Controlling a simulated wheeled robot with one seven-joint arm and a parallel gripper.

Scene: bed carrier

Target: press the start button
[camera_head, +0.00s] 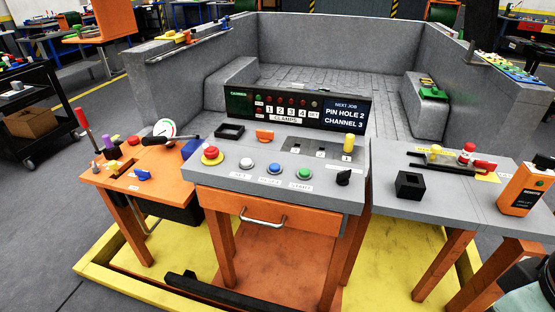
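The start button is a green round push button (304,174) on the sloped grey top of the middle console (230,178), with a white label below it that seems to read START. To its left are a blue button (274,169), a white button (246,163) and a red mushroom button on a yellow base (211,155). A black knob (343,177) is to its right. My gripper cannot be made out in this view; only a rounded part, likely of my arm, shows at the lower right edge. Nothing covers the green button.
A display panel (345,113) stands behind the buttons, with a yellow-handled lever (348,144) before it. An orange side table (105,178) with levers is left. A grey side table (440,205) holds a black box (410,185) and an orange remote (525,190).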

